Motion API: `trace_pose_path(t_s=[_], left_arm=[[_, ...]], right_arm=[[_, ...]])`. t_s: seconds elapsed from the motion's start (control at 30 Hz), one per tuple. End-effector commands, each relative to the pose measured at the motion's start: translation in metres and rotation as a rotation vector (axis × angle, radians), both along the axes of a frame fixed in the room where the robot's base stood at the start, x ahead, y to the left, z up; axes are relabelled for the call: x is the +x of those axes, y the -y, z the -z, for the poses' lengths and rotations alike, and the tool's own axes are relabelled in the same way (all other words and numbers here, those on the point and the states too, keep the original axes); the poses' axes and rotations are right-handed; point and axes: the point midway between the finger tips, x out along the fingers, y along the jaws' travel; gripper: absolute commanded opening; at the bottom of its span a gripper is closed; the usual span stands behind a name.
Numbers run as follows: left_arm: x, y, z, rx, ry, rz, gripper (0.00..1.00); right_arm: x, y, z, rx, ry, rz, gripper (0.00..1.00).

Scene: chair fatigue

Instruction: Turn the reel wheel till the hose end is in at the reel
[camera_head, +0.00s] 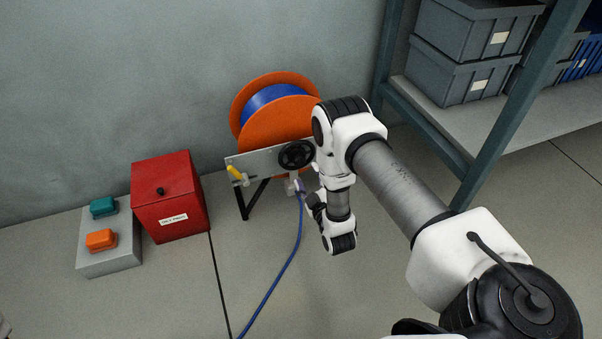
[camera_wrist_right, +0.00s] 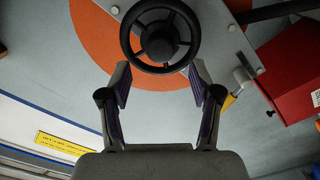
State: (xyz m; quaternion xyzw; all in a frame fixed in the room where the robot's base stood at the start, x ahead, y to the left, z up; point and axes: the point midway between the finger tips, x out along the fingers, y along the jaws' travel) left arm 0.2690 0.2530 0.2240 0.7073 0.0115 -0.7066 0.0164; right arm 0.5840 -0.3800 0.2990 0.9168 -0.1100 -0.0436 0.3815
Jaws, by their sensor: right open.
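The orange reel (camera_head: 275,124) with blue hose wound on it stands against the wall. Its black spoked reel wheel (camera_head: 296,154) is on the front plate; it shows large in the wrist view (camera_wrist_right: 160,37). The blue hose (camera_head: 291,255) runs from below the reel across the floor and out at the bottom edge; its end is not in view. My right gripper (camera_head: 301,186) is just below the wheel, partly hidden by my arm. In the wrist view the gripper (camera_wrist_right: 160,72) is open and empty, its fingertips near the wheel's rim. My left gripper is not in view.
A yellow-handled lever (camera_head: 235,174) sits at the plate's left end. A red box (camera_head: 168,196) and a grey box with teal and orange buttons (camera_head: 108,255) stand left. A shelf with grey bins (camera_head: 460,65) stands right. The floor in front is clear except for the hose.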

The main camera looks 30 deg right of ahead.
Motion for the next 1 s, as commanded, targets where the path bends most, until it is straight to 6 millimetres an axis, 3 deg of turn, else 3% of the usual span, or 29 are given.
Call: trace_pose_path(t_s=[0.3,0.6,0.77,1.0], left_arm=[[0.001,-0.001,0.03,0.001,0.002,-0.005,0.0],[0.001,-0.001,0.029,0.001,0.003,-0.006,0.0],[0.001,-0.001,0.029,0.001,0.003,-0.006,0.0],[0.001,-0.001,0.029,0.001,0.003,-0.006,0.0]], right_arm=[[0.054,0.013,0.002,0.002,0.0,-0.001,0.63],[0.06,0.014,-0.001,0.003,-0.002,-0.001,0.63],[0.06,0.014,-0.001,0.003,-0.004,-0.001,0.06],[0.06,0.014,-0.001,0.006,-0.003,-0.001,0.03]])
